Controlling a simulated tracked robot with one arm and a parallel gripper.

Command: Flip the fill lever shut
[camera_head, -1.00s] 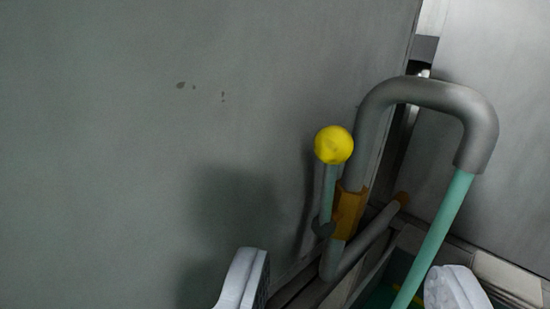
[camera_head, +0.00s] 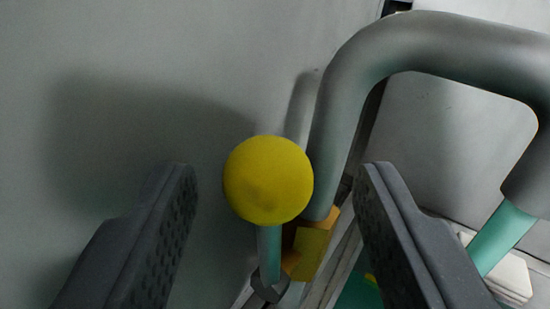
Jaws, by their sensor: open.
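The fill lever has a yellow ball knob (camera_head: 268,180) on a short green-grey stem (camera_head: 269,252). The lever stands upright, with its foot at an orange-yellow valve block (camera_head: 311,246) on a grey pipe. My gripper (camera_head: 276,185) is open, one dark ribbed finger left of the knob and the other right of it. The knob lies between the fingers in the picture, with clear gaps on both sides. How far the fingertips are from it in depth, I cannot tell. Nothing is held.
A thick grey pipe (camera_head: 345,100) rises just right of the knob, bends over to the right and joins a green pipe (camera_head: 501,238). The right finger is close to this pipe in the picture. A flat grey wall (camera_head: 140,50) fills the left and back.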

